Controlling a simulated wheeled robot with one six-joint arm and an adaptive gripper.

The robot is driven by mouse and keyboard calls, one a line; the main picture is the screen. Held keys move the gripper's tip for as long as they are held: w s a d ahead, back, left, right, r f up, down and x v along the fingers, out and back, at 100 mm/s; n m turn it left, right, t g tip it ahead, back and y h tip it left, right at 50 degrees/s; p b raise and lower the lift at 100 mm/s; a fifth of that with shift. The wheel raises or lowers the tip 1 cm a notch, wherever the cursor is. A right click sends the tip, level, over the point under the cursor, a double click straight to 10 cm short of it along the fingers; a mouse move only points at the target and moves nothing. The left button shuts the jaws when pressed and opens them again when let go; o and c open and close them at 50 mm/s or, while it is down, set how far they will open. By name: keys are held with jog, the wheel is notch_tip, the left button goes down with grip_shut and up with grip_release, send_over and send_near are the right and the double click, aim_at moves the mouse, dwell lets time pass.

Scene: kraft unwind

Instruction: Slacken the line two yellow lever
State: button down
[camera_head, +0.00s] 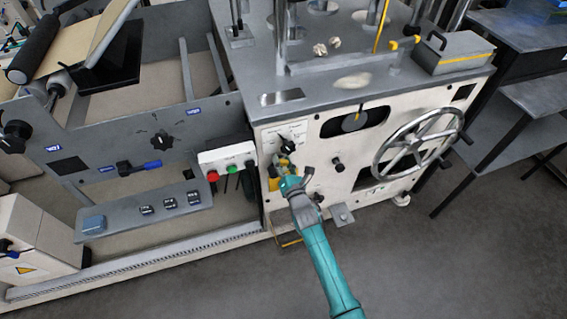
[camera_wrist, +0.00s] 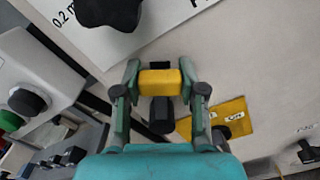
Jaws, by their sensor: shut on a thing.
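The yellow lever (camera_wrist: 160,82) is between the two fingers of my gripper (camera_wrist: 160,88) in the wrist view. The fingers touch it on both sides, and a dark shaft or hub shows just below the yellow part. A yellow label plate (camera_wrist: 228,112) with dark lettering lies on the panel to the right of the gripper; its text is too small to read surely. In the head view my gripper (camera_head: 287,178) is at the front panel of the cream machine (camera_head: 262,150), where it mostly hides the lever.
A black knob (camera_wrist: 110,10) with a scale sits above the gripper. A button box (camera_head: 226,158) with red and green buttons stands close on the left. A large handwheel (camera_head: 418,143) and a small black knob (camera_head: 338,164) are to the right. The floor (camera_head: 400,260) in front is clear.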

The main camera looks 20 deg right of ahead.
jog(key=shift+a+n, duration=0.15)
jog(key=shift+n, duration=0.15)
dwell(0.4)
jog(key=c, duration=0.6)
grip_release()
jog(key=shift+c, duration=0.2)
jog(key=s, duration=1.2)
